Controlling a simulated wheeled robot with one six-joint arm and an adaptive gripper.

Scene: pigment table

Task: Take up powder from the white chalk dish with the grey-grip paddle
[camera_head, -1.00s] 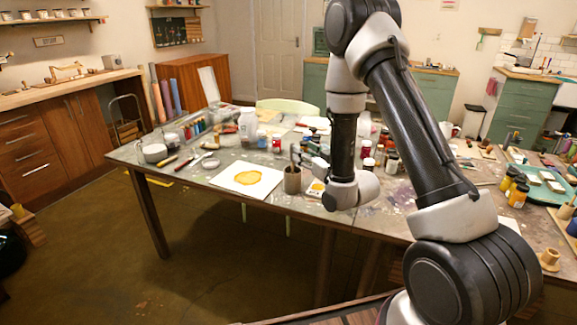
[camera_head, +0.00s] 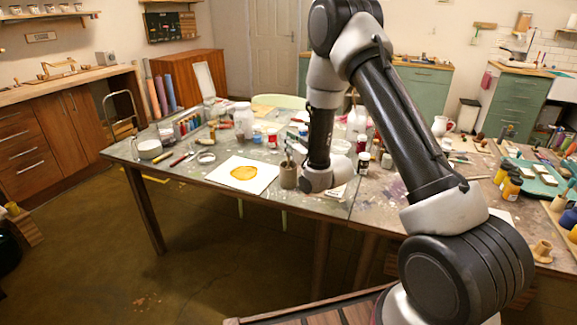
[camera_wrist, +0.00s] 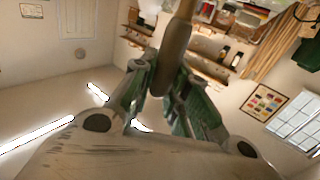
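In the wrist view, my gripper (camera_wrist: 158,78) is closed around a tool with a dull grey-brown grip (camera_wrist: 173,52) and a lighter wooden part above it. The tool's working end is out of view, so I cannot confirm it is a paddle.
The worktable (camera_head: 345,205) is crowded with jars and bottles. A green tray (camera_head: 526,180) with small pale blocks lies at right. Floor in front is clear.

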